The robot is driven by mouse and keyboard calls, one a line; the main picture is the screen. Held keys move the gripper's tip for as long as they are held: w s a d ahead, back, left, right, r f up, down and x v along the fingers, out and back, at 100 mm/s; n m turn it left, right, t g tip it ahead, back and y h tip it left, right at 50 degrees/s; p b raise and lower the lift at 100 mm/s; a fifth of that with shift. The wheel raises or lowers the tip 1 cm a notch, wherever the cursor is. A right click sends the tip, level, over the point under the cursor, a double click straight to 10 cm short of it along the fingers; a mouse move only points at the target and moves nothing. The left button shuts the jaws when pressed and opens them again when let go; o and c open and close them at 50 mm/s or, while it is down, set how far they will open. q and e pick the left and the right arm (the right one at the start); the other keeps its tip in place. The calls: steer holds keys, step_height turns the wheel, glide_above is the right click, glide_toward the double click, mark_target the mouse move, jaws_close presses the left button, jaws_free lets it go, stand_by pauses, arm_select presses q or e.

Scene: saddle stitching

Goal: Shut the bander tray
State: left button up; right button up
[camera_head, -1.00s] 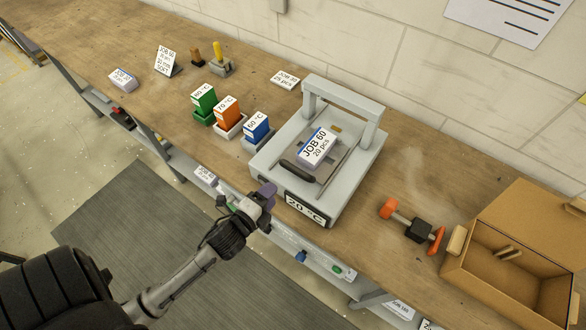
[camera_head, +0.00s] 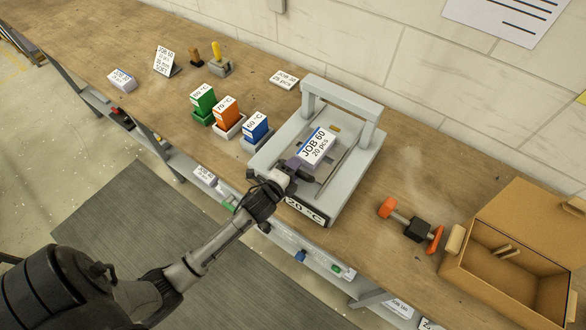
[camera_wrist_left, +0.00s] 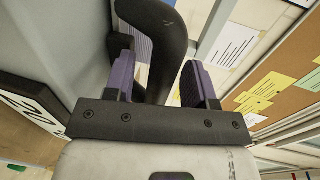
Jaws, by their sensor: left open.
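My left gripper (camera_head: 294,166) is over the tray's front end and hides most of the black handle there. In the left wrist view the dark curved handle (camera_wrist_left: 156,45) shows between the two purple fingers (camera_wrist_left: 160,78), which stand apart. I cannot tell whether a finger touches it. My right gripper is not in view.
The wall is close behind.

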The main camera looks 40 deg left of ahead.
arm_select(q)
steer(key=shift+c, duration=0.2)
jaws_close()
stand_by(0.3)
